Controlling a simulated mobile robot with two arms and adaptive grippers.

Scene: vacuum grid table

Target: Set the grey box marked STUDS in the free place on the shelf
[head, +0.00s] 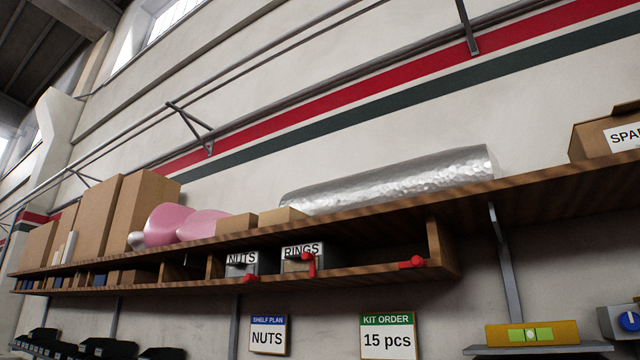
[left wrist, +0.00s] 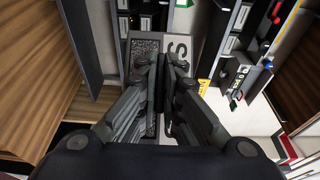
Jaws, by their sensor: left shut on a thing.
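The grey box (left wrist: 122,62) shows in the left wrist view, with a pale label bearing a letter S and dark contents beside it; the rest of the label is hidden. My left gripper (left wrist: 163,72) is shut on this box at its near middle. In the head view the shelf (head: 375,270) has a lower tier holding a grey box marked NUTS (head: 241,264) and a grey box marked RINGS (head: 300,259). An open stretch lies right of RINGS, up to the end panel (head: 440,248). Neither gripper shows in the head view.
Red pieces (head: 412,262) sit at the lower tier's front edge. A silver roll (head: 390,180), pink bundles (head: 175,224) and cartons (head: 140,210) lie on the top board. Signs reading NUTS (head: 267,338) and 15 pcs (head: 387,340) hang below.

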